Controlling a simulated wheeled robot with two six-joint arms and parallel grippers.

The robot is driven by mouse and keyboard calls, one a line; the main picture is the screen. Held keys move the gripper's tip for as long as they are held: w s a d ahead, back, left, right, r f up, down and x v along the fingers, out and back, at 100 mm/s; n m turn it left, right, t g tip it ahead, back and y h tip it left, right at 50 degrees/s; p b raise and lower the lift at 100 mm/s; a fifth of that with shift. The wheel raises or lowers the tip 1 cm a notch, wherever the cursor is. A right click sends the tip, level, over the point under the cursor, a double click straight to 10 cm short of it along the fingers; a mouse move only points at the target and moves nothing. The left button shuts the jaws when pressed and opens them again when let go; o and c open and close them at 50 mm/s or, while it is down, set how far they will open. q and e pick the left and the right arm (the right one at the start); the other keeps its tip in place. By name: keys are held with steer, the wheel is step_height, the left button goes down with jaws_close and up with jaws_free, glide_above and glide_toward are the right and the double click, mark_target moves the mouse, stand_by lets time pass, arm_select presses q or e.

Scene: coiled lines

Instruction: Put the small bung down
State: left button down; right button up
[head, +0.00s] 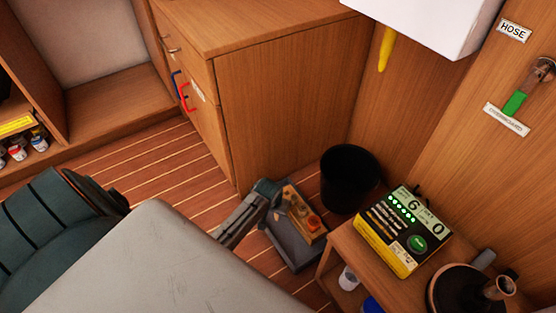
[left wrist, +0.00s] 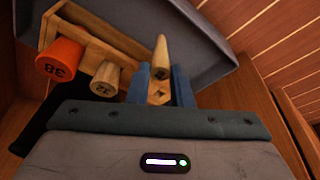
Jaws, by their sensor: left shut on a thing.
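My left gripper (head: 274,190) is low over a grey tray (head: 287,250) on the floor. In the left wrist view its two blue fingers (left wrist: 160,84) are shut on the small bung (left wrist: 160,54), a pale tapered wooden plug. A wooden rack (left wrist: 100,42) lies in the tray, with an orange bung (left wrist: 60,58) marked 38 and a mid-sized wooden bung (left wrist: 104,80) beside the fingers. The orange bung also shows in the head view (head: 313,222). I cannot tell whether the small bung touches the rack. My right gripper is not in view.
A black bin (head: 348,178) stands just behind the tray. A wooden bench to the right carries a yellow-edged box (head: 404,230) with green lights. A wooden cabinet (head: 285,110) rises behind. Striped floor (head: 180,160) is clear to the left.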

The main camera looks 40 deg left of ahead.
mark_target(276, 215)
arm_select(q)
step_height(276, 215, down, 4)
steer(key=shift+f+b, duration=0.25)
steer(key=shift+b, duration=0.75)
steer(key=shift+f, duration=0.1)
steer(key=c, duration=1.3)
jaws_free()
